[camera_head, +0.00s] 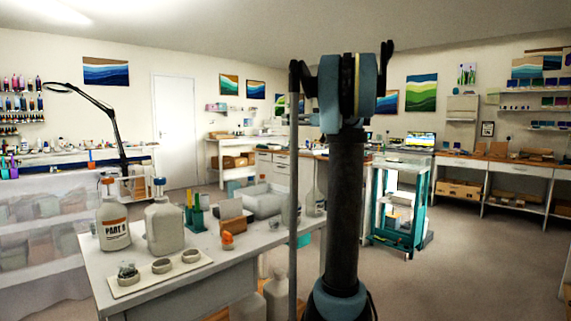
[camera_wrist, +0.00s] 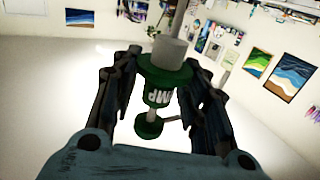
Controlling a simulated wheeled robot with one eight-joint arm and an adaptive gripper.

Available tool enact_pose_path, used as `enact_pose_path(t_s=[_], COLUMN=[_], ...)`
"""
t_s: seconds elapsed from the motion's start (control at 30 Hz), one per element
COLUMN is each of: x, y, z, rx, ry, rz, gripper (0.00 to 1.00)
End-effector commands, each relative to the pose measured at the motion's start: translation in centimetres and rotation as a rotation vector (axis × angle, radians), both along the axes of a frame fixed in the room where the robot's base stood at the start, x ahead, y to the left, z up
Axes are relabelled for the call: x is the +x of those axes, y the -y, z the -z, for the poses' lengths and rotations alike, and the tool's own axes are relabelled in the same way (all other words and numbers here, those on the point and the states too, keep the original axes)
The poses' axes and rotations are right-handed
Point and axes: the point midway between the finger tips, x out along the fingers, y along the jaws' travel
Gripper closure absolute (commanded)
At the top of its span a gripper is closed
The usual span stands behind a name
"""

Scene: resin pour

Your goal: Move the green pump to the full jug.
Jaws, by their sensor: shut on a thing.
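My gripper (camera_wrist: 160,68) is shut on the green pump (camera_wrist: 156,97) in the wrist view. The pump has white lettering on its body, a grey collar and a grey stem leading toward the top of the picture. In the head view, a white jug with an orange "PART B" label (camera_head: 113,228) stands on the near table. A plain whitish jug with a blue cap (camera_head: 163,230) stands to its right. I cannot tell from here which jug is full. My arm rises in the middle of the head view; the gripper and pump cannot be made out there.
The near table (camera_head: 185,285) also bears a board with several small round moulds (camera_head: 162,266), green upright items (camera_head: 195,217), a brown box (camera_head: 233,217) and a small orange item (camera_head: 227,240). A teal-framed cart (camera_head: 400,205) stands right of my arm. The right-hand floor (camera_head: 480,265) is clear.

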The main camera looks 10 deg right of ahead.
Motion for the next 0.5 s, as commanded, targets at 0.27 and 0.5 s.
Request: enact_pose_path(t_s=[0.27,0.5], x=[0.1,0.7], y=[0.2,0.7], z=[0.3,5.6], rx=[0.000,0.000], ry=[0.000,0.000], rz=[0.002,-0.003], gripper=[0.87,0.87])
